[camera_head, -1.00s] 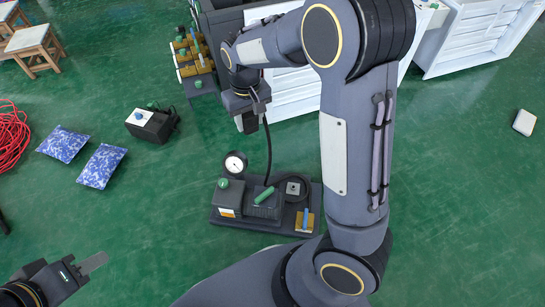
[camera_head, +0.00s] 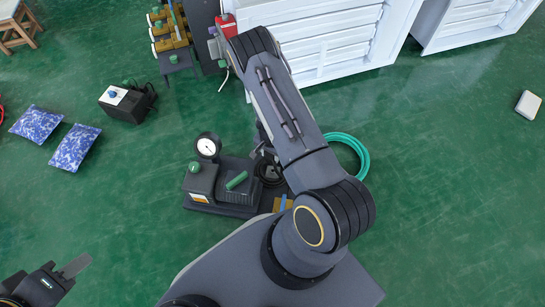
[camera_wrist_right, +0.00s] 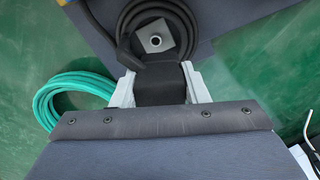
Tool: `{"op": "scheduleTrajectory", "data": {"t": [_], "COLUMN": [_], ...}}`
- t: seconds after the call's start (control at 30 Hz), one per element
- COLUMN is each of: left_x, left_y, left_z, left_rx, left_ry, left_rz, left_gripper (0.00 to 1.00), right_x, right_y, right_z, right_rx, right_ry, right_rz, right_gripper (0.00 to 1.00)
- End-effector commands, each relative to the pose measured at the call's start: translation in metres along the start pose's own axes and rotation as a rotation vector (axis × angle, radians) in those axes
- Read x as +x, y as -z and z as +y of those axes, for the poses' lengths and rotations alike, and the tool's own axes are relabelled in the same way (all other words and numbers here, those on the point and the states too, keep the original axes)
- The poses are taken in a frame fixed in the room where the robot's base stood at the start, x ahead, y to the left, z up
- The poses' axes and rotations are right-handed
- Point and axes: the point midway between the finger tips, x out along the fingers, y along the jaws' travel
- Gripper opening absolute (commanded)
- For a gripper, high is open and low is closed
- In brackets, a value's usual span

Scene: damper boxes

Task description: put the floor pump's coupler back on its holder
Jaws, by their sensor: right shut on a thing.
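My right gripper (camera_wrist_right: 160,88) is shut on the black coupler (camera_wrist_right: 160,82), just short of the holder in that picture. I cannot tell the height between them. In the head view my right arm hides most of that spot. My left gripper (camera_head: 72,268) is at the lower left, away from the pump; its opening is unclear.
A teal hose coil (camera_head: 352,150) lies right of the pump and also shows in the right wrist view (camera_wrist_right: 60,95). Two blue cushions (camera_head: 74,148) and a black box (camera_head: 127,103) lie left. White cabinets (camera_head: 330,40) stand behind.

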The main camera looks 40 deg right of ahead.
Motion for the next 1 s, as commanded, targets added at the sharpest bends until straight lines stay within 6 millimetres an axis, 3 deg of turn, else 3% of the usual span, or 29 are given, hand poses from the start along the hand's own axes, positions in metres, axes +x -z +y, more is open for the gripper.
{"op": "scheduleTrajectory", "data": {"t": [0.1, 0.37, 0.8, 1.0], "left_x": [0.002, 0.011, 0.038, 0.041], "left_y": [-0.001, -0.005, -0.019, -0.021], "left_z": [-0.001, -0.005, -0.017, -0.019], "left_rx": [0.0, 0.0, 0.0, 0.0], "left_ry": [0.0, 0.0, 0.0, 0.0], "left_rz": [0.0, 0.0, 0.0, 0.0], "left_gripper": [0.36, 0.36, 0.36, 0.36], "right_x": [0.009, 0.024, 0.07, 0.075], "right_y": [0.001, 0.001, 0.001, 0.001], "right_z": [0.009, 0.008, 0.008, 0.008], "right_rx": [0.031, 0.031, 0.03, 0.03], "right_ry": [0.001, 0.002, 0.003, 0.003], "right_rz": [-0.001, 0.0, 0.0, 0.0], "right_gripper": [0.13, 0.13, 0.13, 0.13]}}
